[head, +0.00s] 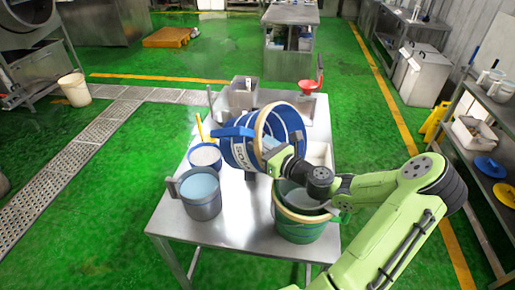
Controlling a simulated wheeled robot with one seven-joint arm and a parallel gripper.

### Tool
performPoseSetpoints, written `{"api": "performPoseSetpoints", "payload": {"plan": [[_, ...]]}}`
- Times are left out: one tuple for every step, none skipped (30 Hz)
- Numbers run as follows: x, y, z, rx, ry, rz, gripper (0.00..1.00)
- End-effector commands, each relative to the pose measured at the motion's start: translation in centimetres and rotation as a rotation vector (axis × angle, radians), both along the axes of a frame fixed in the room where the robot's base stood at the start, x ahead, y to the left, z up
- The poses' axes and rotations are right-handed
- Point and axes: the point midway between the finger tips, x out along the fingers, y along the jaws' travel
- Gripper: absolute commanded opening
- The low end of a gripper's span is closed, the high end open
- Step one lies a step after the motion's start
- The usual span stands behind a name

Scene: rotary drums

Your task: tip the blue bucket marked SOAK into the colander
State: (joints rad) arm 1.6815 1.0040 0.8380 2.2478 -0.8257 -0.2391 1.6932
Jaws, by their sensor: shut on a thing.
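The blue bucket (238,153) has white bands and the letters SOAK on its side. It is held tilted well over, above the steel table (240,237). My gripper (274,160) is shut on it, and its fingertips are partly hidden against the bucket. A green tub (299,231) with a tan rim stands at the table's front right, below my wrist. A grey bowl-like thing (297,196), perhaps the colander, sits in its mouth, partly hidden by my arm. I cannot make out holes in it.
A grey jug (202,207) of pale blue liquid stands at the front left. A blue-and-white tub (205,158) is behind it. A steel container (242,93) and a red item (308,85) stand at the back. The front-middle tabletop is clear.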

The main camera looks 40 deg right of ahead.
Motion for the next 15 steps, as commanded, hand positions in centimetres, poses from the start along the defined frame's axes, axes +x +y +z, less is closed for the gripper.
{"api": "performPoseSetpoints", "payload": {"plan": [[0.06, 0.05, 0.46, -0.003, -0.019, 0.001, 0.00], [0.04, 0.04, 0.46, -0.002, -0.021, 0.001, 0.00], [0.02, 0.03, 0.45, -0.001, -0.022, 0.001, 0.00], [0.00, 0.02, 0.45, -0.001, -0.024, 0.001, 0.00], [-0.02, 0.02, 0.44, -0.001, -0.025, 0.001, 0.00], [-0.06, 0.00, 0.44, 0.000, -0.028, 0.001, 0.00], [-0.08, -0.01, 0.43, 0.001, -0.029, 0.001, 0.00], [-0.10, -0.01, 0.44, 0.001, -0.031, 0.001, 0.00], [-0.13, -0.03, 0.43, 0.001, -0.033, 0.001, 0.00], [-0.15, -0.04, 0.43, 0.002, -0.035, 0.001, 0.00], [-0.17, -0.04, 0.43, 0.002, -0.037, 0.000, 0.00], [-0.20, -0.04, 0.42, 0.003, -0.039, 0.000, 0.00], [-0.21, -0.06, 0.42, 0.003, -0.041, 0.000, 0.00], [-0.23, -0.06, 0.42, 0.004, -0.043, 0.000, 0.00], [-0.25, -0.06, 0.42, 0.004, -0.045, 0.001, 0.00]]}}
